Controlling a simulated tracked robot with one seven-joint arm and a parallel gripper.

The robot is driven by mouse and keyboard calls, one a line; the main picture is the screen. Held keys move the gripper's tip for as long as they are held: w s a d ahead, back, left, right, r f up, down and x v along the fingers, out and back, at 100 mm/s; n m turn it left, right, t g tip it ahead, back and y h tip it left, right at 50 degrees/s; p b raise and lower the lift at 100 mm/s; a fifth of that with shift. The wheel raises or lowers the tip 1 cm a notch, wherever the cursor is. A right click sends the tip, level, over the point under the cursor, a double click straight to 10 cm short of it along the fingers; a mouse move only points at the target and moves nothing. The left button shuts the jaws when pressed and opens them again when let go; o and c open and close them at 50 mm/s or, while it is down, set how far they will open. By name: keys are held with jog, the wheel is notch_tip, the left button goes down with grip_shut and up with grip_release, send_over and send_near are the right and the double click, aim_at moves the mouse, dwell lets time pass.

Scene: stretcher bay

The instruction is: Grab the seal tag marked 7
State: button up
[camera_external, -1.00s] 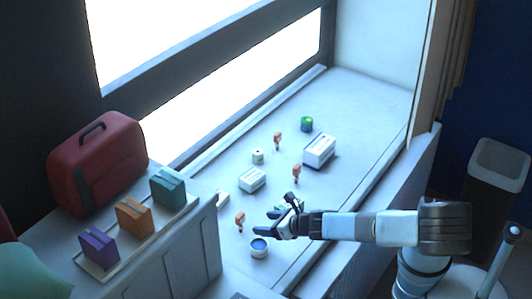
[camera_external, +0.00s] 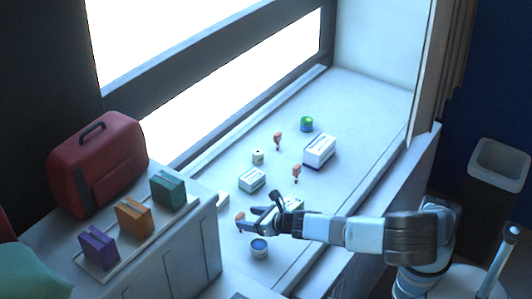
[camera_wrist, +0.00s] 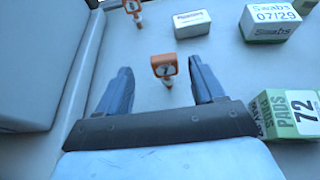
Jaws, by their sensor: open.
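My gripper is open and empty. In the external view the same tag (camera_external: 240,216) shows at the left of my gripper (camera_external: 255,216), close to the fingertips; whether they touch cannot be told. A second orange tag (camera_wrist: 132,6) is cut off at the top of the wrist view, its number unclear. Two more tags stand farther back (camera_external: 278,138) (camera_external: 296,171).
A green-and-white pads box (camera_wrist: 290,112) lies right of my gripper, a swabs box (camera_wrist: 270,22) and a white box (camera_wrist: 191,23) beyond. A blue-topped tin (camera_external: 260,247) stands close below my gripper. A red case (camera_external: 97,165) sits on the left cabinet.

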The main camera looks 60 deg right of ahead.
aim_at(240, 215)
jog(key=shift+d+x, duration=0.15)
jog(key=shift+x, duration=1.25)
jog(key=shift+d+x, duration=0.15)
jog(key=shift+x, duration=1.2)
jog(key=shift+w+a+f, duration=0.1)
jog(key=shift+w+f, duration=0.1)
jog(key=shift+w, duration=0.45)
jog(key=shift+c, duration=0.2)
jog(key=c, duration=1)
jog(key=shift+r, duration=0.15)
